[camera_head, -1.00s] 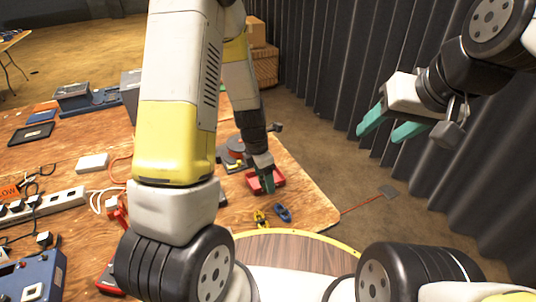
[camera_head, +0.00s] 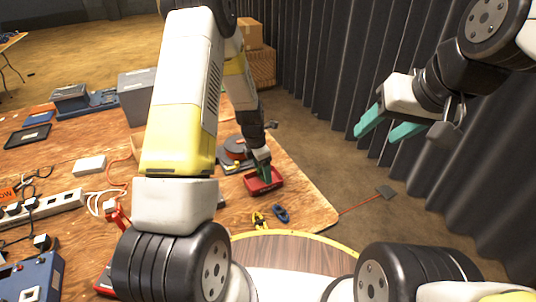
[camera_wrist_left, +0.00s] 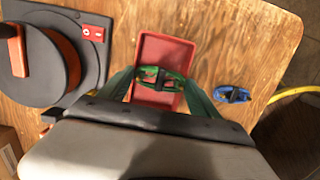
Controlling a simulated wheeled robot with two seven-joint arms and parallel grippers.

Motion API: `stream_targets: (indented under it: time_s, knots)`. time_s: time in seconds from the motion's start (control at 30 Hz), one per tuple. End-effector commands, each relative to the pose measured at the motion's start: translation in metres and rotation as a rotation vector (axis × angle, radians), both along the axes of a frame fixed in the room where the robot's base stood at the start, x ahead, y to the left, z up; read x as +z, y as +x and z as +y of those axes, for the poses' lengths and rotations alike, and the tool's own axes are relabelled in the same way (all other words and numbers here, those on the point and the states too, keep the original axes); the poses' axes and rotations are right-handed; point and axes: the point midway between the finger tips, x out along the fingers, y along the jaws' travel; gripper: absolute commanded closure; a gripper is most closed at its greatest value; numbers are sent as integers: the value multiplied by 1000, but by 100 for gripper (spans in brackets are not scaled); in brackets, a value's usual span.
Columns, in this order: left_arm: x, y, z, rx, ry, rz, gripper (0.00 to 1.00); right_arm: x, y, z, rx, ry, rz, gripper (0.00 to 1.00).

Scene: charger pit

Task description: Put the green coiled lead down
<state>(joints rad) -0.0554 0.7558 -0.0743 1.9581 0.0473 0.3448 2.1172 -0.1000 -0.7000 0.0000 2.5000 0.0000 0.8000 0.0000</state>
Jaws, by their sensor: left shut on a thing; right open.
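The green coiled lead (camera_wrist_left: 160,78) with a black tie is between the fingers of my left gripper (camera_wrist_left: 157,88), which is shut on it. In the left wrist view they are over the red tray (camera_wrist_left: 166,47). In the head view my left gripper (camera_head: 263,173) is at the red tray (camera_head: 268,186) near the table's right edge; the lead is too small there to make out. I cannot tell whether the lead touches the tray floor. My right gripper (camera_head: 390,130) is open and empty, over the floor near the curtain.
A blue coiled lead (camera_head: 281,213) and a yellow one (camera_head: 259,220) lie on the wooden table (camera_head: 308,200) near the tray. An orange reel device (camera_wrist_left: 70,50) stands left of the tray. A power strip (camera_head: 45,205) and a grey box (camera_head: 137,95) are further left.

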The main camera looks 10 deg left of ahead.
Motion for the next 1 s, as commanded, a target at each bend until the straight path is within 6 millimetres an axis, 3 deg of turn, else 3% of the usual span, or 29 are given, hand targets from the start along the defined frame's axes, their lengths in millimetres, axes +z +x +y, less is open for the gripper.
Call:
stream_targets:
  time_s: [0.53,0.57,0.63,1.0]
  knots:
    - [-13,-1,0,1,0,2,70,0,0,0,0,0,0,46]
    - [-13,-1,0,1,0,2,22,0,0,0,0,0,0,46]
    - [-14,-1,0,1,0,3,8,0,0,0,0,0,0,46]
    - [-14,-2,0,0,1,3,6,0,0,0,0,0,0,46]
